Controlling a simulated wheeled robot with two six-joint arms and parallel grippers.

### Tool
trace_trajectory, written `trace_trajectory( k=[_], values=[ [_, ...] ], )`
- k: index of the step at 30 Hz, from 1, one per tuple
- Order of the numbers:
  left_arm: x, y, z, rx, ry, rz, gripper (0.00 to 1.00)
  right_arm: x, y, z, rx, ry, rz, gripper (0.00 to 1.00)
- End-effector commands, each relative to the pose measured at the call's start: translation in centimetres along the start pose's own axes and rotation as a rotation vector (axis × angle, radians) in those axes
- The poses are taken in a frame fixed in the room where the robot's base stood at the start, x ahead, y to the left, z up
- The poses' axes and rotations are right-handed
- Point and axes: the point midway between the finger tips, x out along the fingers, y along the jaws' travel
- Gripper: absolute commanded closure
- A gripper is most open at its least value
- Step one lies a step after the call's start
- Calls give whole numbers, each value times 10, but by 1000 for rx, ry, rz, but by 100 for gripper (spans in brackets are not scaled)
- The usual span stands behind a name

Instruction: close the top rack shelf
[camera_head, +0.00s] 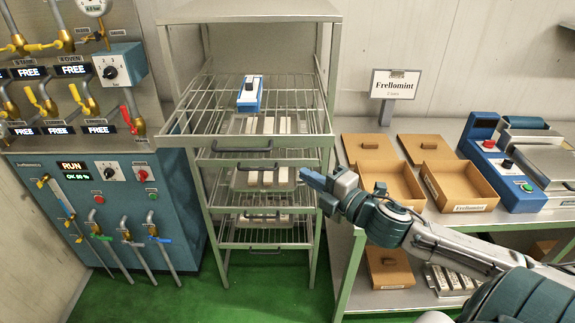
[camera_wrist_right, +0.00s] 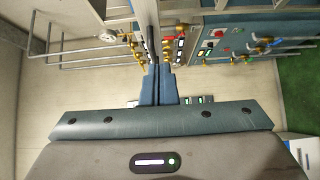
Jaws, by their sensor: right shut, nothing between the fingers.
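The metal rack (camera_head: 325,75) stands in the middle of the head view. Its top wire shelf (camera_head: 205,105) juts forward past the rack's posts, farther than the shelves below. A dark handle (camera_head: 241,149) sits on its front edge. A small blue-and-white box (camera_head: 249,97) rests on this shelf. My right gripper (camera_head: 308,177) is shut and empty, to the right of the handle and lower in the picture, by the rack's front right post. Its shut fingers also show in the right wrist view (camera_wrist_right: 158,82). My left gripper is out of view.
Lower shelves (camera_head: 235,236) with handles hold pale bars. A control panel (camera_head: 130,215) with valves and levers stands left of the rack. A table (camera_head: 345,207) on the right holds cardboard boxes (camera_head: 460,184) and a blue machine (camera_head: 512,188). Green floor (camera_head: 210,300) is clear before the rack.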

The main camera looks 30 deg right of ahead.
Motion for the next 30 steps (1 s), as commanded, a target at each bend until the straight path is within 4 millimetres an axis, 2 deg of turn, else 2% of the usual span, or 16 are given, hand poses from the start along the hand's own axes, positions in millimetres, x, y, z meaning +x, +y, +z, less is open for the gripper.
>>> trace_trajectory(
  k=[1,10,18,25,30],
  values=[
    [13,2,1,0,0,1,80,5,-4,1,4,-5,8,100],
    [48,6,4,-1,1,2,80,24,-4,-1,2,4,6,100],
    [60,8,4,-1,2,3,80,49,-1,-1,7,3,7,100],
    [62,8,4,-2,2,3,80,74,1,0,8,2,5,100],
    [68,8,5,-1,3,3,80,91,0,19,1,0,2,100]
  ],
)
